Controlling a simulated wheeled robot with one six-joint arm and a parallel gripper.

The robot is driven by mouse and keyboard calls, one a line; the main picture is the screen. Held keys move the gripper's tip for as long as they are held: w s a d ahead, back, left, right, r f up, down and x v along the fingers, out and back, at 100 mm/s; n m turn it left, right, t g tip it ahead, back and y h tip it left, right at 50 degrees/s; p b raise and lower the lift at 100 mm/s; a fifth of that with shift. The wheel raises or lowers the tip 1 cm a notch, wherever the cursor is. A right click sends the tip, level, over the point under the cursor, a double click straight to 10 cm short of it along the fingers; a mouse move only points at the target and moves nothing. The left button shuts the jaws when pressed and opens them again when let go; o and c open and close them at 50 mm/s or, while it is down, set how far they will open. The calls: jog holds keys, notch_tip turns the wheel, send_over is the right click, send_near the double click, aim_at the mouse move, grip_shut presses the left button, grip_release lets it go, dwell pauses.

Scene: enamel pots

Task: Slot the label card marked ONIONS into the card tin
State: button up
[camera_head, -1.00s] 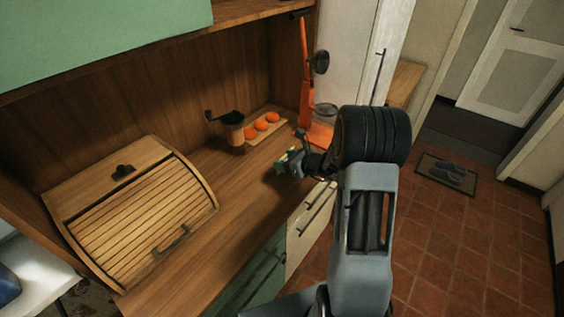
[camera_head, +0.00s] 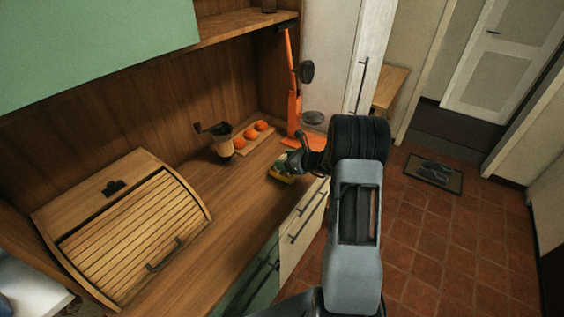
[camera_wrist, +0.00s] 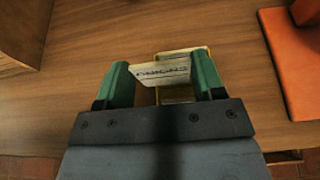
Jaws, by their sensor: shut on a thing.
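My gripper (camera_wrist: 163,78) has green fingers and is shut on a pale label card (camera_wrist: 150,76) marked ONIONS, one finger at each end. The yellow-edged card tin (camera_wrist: 183,53) shows behind and below the card in the wrist view. The card overlaps the tin there and sticks out to its left, slightly tilted. I cannot tell whether its lower edge is inside the tin. In the head view my gripper (camera_head: 291,166) is low over the counter, with the yellow tin (camera_head: 280,178) at it, partly hidden; the card is not clear there.
The wooden counter (camera_head: 205,215) is clear between the bread box (camera_head: 135,230) and my gripper. A grinder (camera_head: 222,142) and a board with orange round things (camera_head: 250,132) stand behind. An orange stand (camera_head: 294,110) is close beyond the gripper, its base (camera_wrist: 296,65) at right.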

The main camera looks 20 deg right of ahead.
jog(key=shift+w+d+p, duration=0.15)
jog(key=shift+w+d, duration=0.15)
jog(key=shift+d, duration=0.2)
jog(key=shift+w+d+p, duration=0.15)
jog(key=shift+w+d, duration=0.1)
jog(key=shift+d, duration=0.2)
jog(key=shift+w+d+f, duration=0.1)
jog(key=shift+f, duration=0.1)
jog(key=shift+f+b, duration=0.8)
jog(key=shift+b, duration=0.2)
jog(key=shift+f, duration=0.15)
jog(key=o, duration=1)
jog(key=shift+c, duration=0.2)
jog(key=b+v, duration=0.2)
jog(key=v, duration=1.2)
jog(key=shift+f, duration=0.1)
